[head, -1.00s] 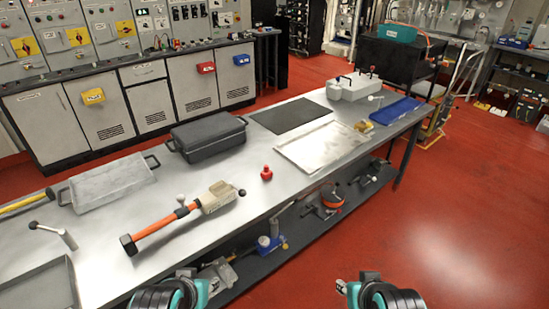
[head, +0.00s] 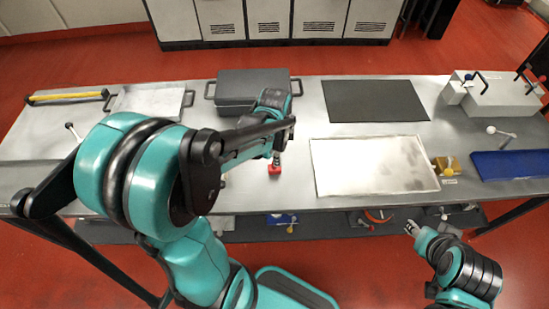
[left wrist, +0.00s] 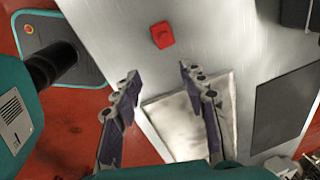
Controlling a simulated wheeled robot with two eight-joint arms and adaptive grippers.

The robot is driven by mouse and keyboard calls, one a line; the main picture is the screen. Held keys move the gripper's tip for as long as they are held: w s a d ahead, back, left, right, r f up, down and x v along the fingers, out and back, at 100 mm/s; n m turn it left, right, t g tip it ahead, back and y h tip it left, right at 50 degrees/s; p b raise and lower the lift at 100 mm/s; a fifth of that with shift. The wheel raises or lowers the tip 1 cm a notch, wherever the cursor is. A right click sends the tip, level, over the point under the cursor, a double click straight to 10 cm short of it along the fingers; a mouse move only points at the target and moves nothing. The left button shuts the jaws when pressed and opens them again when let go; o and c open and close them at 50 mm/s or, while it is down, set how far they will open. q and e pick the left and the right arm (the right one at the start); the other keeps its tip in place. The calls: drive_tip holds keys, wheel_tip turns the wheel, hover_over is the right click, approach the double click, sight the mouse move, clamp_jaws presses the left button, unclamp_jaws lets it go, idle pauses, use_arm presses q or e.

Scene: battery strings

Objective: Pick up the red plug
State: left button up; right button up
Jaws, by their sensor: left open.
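The red plug (head: 275,169) stands on the metal workbench (head: 262,187), partly covered by my left arm in the head view. In the left wrist view the plug (left wrist: 162,36) is whole and upper centre, past the fingertips. My left gripper (left wrist: 159,70) is open and empty, its two fingers spread apart, with the plug ahead of them and not between them. In the head view my left arm reaches over the bench and hides much of its left part. My right gripper (head: 411,228) is in front of the bench, small and away from the plug.
A dark grey case (head: 250,88) stands behind the plug. A pale metal sheet (head: 372,165) lies to its right, with a black mat (head: 374,101) behind. A grey lidded box (head: 150,102) and yellow-handled tool (head: 66,97) are far left. The orange-handled tool is hidden.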

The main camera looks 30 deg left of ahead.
sight(274, 167)
use_arm(q)
drive_tip(key=w+a+f+m+p, duration=0.1)
drive_tip(key=w+a+m+g+p, duration=0.1)
drive_tip(key=m, duration=0.1)
drive_tip(key=shift+a+f+m, duration=0.1)
drive_tip(key=shift+f+m, duration=0.2)
drive_tip(key=shift+f, duration=0.1)
drive_tip(key=shift+s+a+f+g, duration=0.15)
drive_tip(key=shift+f+g, duration=0.15)
drive_tip(key=shift+m, duration=0.3)
drive_tip(key=f, duration=0.2)
drive_tip(key=f+b, duration=0.1)
drive_tip(key=f, duration=0.2)
drive_tip(key=f+b, duration=0.1)
drive_tip(key=f, duration=0.2)
drive_tip(key=shift+w+a, duration=0.25)
drive_tip(key=shift+w, duration=0.1)
use_arm(e)
drive_tip(key=shift+w+d+r, duration=0.1)
drive_tip(key=shift+w+r, duration=0.1)
drive_tip(key=shift+r, duration=0.45)
use_arm(q)
drive_tip(key=shift+r, duration=0.1)
clamp_jaws()
